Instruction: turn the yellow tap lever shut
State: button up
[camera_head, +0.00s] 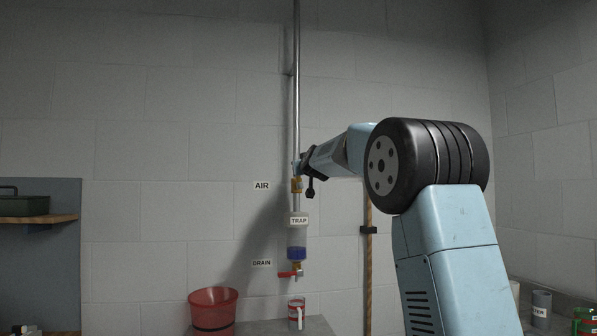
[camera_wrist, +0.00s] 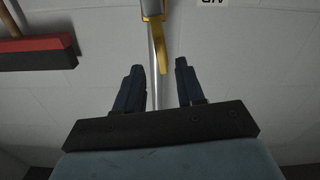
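The yellow tap lever (camera_wrist: 160,52) extends from the brass tap (camera_wrist: 153,9) close along the upright metal pipe (camera_wrist: 153,85) in the wrist view. In the head view, the brass tap (camera_head: 297,185) sits beside the AIR label (camera_head: 262,185), with its lever not clearly distinguishable. My gripper (camera_wrist: 159,66) is open, its two dark fingers on either side of the pipe in the picture. The lever's free end shows in the gap between the fingertips, apart from both; its depth relative to them I cannot tell. In the head view my gripper (camera_head: 299,168) is just above the tap.
Below are the TRAP vessel (camera_head: 297,235) with blue liquid and a red drain lever (camera_head: 289,274). A broom head (camera_wrist: 35,52) shows left in the wrist view. The wall is close behind the pipe.

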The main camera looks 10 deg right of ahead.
jog(key=shift+w+a, duration=0.1)
jog(key=shift+w, duration=2.95)
grip_shut()
